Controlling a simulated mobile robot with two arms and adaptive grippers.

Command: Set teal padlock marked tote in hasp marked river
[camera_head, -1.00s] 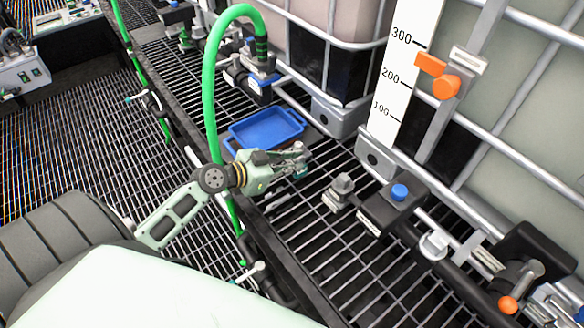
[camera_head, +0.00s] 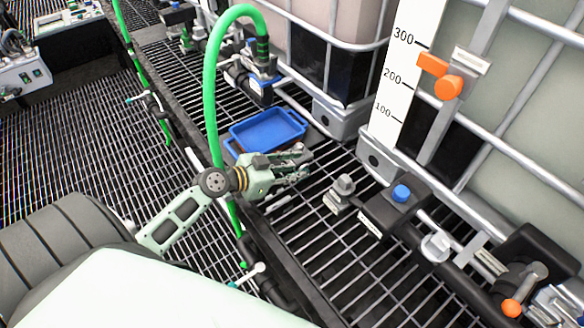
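I cannot pick out a hasp or read a "river" mark. My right gripper is not in view.
A blue tray (camera_head: 236,134) lies just behind my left gripper. A green hose (camera_head: 211,95) arches close beside it. Black pipework with a blue-capped valve (camera_head: 401,193) runs at right, before caged tanks. Open grating (camera_head: 330,255) lies in front.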

